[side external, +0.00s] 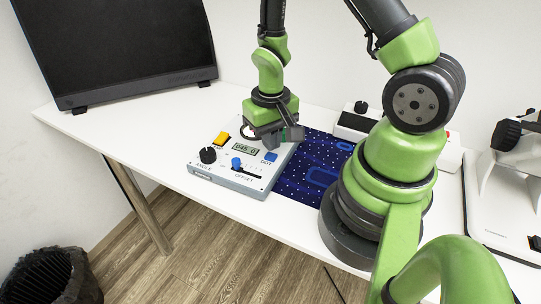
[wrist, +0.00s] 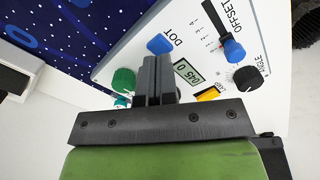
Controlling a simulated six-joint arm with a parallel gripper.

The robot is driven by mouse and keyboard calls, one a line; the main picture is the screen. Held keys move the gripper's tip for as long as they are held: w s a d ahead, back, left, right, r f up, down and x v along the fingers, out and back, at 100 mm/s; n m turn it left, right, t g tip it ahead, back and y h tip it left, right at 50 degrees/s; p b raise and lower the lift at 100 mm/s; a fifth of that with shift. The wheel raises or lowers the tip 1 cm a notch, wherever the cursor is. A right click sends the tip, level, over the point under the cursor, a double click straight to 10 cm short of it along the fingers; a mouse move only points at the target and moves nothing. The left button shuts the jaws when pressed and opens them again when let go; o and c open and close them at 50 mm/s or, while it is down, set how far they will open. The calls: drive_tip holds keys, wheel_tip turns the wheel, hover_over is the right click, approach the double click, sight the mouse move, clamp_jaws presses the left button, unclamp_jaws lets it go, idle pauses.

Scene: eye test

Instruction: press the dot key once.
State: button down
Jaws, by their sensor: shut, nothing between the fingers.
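The dot key is a blue key (side external: 270,157) labelled DOT on the right part of a white console (side external: 222,177). My gripper (side external: 285,136) is shut and empty, pointing down over the back of the console. In the wrist view its fingers (wrist: 152,62) are together. A gap seems to remain between them and the key; I cannot tell how high they are. The display (wrist: 188,73) reads 045 0.
The console also has a black ANGLE knob (wrist: 246,78), a blue OFFSET slider (wrist: 233,50), a yellow key (wrist: 208,94) and a green knob (wrist: 123,80) near my fingers. A starry blue mat (side external: 310,160) lies right of it. A monitor (side external: 115,40) stands at the back left.

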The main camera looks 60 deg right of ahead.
sight(271, 155)
drive_tip(key=shift+f, duration=1.3)
idle(0.4)
drive_tip(key=shift+r, duration=4)
drive_tip(key=shift+r, duration=1.2)
idle(1.1)
